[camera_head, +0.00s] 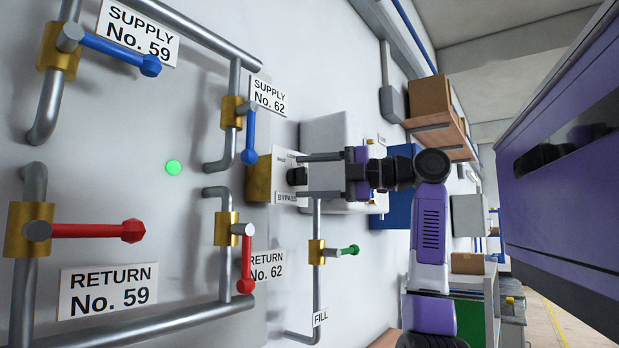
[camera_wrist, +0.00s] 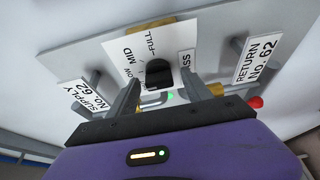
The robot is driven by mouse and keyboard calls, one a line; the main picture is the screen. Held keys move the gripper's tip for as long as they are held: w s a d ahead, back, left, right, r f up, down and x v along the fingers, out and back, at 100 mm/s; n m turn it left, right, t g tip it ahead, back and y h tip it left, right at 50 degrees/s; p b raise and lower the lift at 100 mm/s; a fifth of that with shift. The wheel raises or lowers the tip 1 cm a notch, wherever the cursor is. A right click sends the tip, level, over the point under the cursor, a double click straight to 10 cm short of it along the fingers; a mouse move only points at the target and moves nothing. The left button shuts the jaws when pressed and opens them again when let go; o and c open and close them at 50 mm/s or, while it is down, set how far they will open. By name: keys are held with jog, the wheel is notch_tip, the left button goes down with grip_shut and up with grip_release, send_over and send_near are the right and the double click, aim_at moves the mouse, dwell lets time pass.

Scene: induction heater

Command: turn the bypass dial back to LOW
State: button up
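The bypass dial is a small black knob (camera_head: 297,176) on a white plate marked BYPASS on the wall. In the wrist view the dial (camera_wrist: 157,72) sits beside printed FULL, MID and LOW marks. I cannot tell which mark it points at. My gripper (camera_head: 299,176) is open, its two grey fingers reaching left toward the plate, one above and one below the dial. In the wrist view my gripper (camera_wrist: 161,78) has a finger on each side of the dial, with gaps showing; I see no clear contact.
A brass block (camera_head: 258,178) is left of the dial. The blue SUPPLY No. 62 lever (camera_head: 249,137), red RETURN No. 62 lever (camera_head: 246,262) and green FILL lever (camera_head: 342,250) stick out nearby. A purple cabinet (camera_head: 565,170) stands at the right.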

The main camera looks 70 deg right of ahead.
jog(key=shift+s, duration=0.1)
jog(key=s+d+b, duration=0.1)
jog(key=s+b, duration=0.1)
jog(key=s, duration=0.5)
jog(key=shift+s+d, duration=0.15)
jog(key=shift+s, duration=0.1)
dwell(0.4)
